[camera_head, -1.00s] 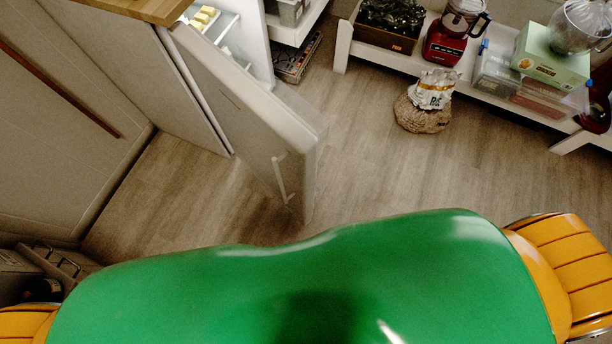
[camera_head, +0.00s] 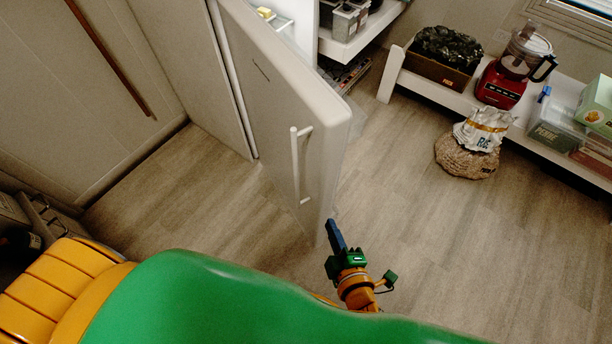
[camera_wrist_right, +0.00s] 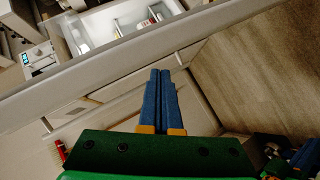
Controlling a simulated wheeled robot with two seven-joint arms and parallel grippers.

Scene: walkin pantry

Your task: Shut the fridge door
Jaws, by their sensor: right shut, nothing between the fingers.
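The fridge door (camera_head: 280,110) stands open in the head view, with its white handle (camera_head: 298,165) on the face toward the left. Part of the lit fridge inside (camera_head: 283,25) shows behind the door at the top. My right gripper (camera_head: 333,225) is shut and empty, near the door's lower free edge; I cannot tell if it touches. In the right wrist view the shut blue fingers (camera_wrist_right: 160,75) point toward a pale long edge, probably the door (camera_wrist_right: 120,72), with shelves and containers beyond it. My left gripper is not in view.
A basket with a white bag (camera_head: 470,145) stands on the floor to the right. A low white shelf (camera_head: 440,92) holds a red blender (camera_head: 503,85) and boxes. Cabinet fronts (camera_head: 70,80) line the left.

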